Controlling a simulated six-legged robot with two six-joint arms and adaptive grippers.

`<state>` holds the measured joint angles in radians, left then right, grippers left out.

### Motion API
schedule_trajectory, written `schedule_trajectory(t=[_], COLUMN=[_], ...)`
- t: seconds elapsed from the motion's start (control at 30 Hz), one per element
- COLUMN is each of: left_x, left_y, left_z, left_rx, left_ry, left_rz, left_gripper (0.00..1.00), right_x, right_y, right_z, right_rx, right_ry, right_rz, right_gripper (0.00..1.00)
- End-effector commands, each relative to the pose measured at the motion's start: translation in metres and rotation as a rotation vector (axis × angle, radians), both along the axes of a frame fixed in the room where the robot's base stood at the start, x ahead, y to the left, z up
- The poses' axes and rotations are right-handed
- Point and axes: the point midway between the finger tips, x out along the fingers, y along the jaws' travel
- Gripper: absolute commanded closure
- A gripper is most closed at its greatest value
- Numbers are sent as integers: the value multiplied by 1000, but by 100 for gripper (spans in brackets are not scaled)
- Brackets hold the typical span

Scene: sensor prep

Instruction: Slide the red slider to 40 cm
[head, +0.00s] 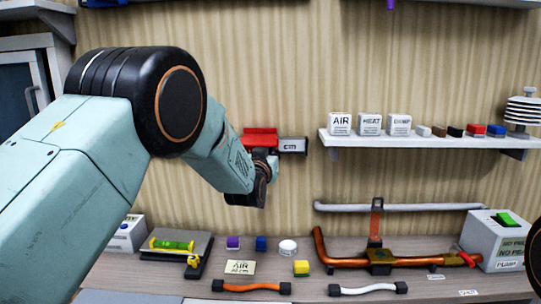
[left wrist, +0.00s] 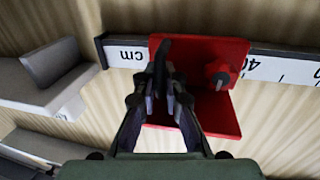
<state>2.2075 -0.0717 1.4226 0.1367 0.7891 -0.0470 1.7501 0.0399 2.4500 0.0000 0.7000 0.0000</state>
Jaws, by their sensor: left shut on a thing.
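In the left wrist view the ruler (left wrist: 125,54) is seen turned around. A red knob stands on the slider plate. My left gripper (left wrist: 166,80) is shut on the slider, its fingers close together at the plate's left part. In the head view the gripper (head: 266,163) is partly hidden by my wrist. My right gripper is out of view.
A shelf (head: 430,143) with labelled boxes and small blocks stands right of the ruler. Below, the bench (head: 330,275) carries a level (head: 172,245), coloured cubes, handles and a copper pipe (head: 335,260). The wall between slider and bench is free.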

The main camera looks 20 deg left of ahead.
Motion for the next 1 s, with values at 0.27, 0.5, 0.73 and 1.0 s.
schedule_trajectory(t=[0.27,0.5,0.73,1.0], left_x=[-1,0,0,-4], left_y=[1,-1,-2,-3], left_z=[-6,-4,-2,-1], left_rx=[3,1,1,2], left_ry=[12,8,4,3], left_rz=[0,0,0,0], left_gripper=[100,76,68,68], right_x=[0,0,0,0], right_y=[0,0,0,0], right_z=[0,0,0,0], right_rx=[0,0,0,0], right_ry=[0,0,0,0], right_rz=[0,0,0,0], right_gripper=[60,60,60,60])
